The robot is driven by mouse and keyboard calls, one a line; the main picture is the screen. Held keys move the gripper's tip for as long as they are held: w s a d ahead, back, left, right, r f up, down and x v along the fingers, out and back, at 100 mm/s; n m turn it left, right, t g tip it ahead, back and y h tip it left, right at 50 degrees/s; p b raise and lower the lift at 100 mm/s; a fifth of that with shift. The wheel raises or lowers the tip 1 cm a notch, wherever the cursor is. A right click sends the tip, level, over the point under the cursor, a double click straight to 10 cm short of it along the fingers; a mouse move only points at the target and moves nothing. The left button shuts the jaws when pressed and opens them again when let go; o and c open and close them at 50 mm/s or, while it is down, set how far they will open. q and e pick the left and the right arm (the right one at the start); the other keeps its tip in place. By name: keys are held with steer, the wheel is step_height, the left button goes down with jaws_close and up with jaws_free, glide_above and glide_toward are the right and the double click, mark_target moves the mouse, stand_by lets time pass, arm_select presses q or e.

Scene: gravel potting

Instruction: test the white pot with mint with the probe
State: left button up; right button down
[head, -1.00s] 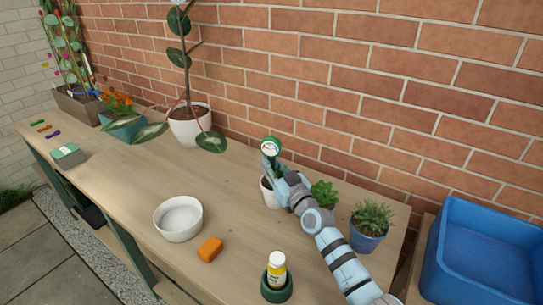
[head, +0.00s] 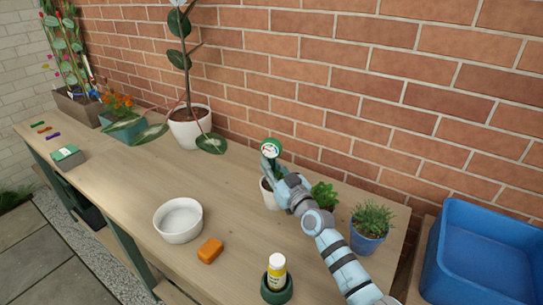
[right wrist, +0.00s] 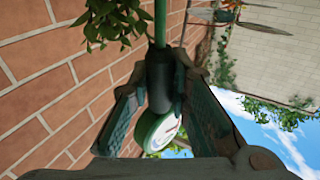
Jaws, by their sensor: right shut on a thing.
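The probe has a round green-rimmed dial (head: 271,148), a dark handle and a thin green shaft (right wrist: 160,22). My right gripper (head: 271,170) is shut on the probe's handle (right wrist: 160,78), just above the white pot (head: 269,196). The dial also shows in the right wrist view (right wrist: 162,130). The shaft runs beside green leaves (right wrist: 112,20); its tip is out of view, so I cannot tell whether it is in soil. My fingers hide most of the plant in the white pot. My left gripper is not in view.
A small green plant (head: 323,195) and a blue pot (head: 368,242) stand to the right. A blue crate (head: 480,250) is far right.

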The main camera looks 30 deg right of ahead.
stand_by(0.7)
steer(key=c, duration=1.4)
jaws_free()
steer(key=shift+s, duration=0.1)
steer(key=s, duration=0.7)
steer(key=s+f, duration=0.1)
steer(key=s, duration=0.3)
steer(key=shift+s+d, duration=0.3)
steer(key=shift+s, duration=0.05)
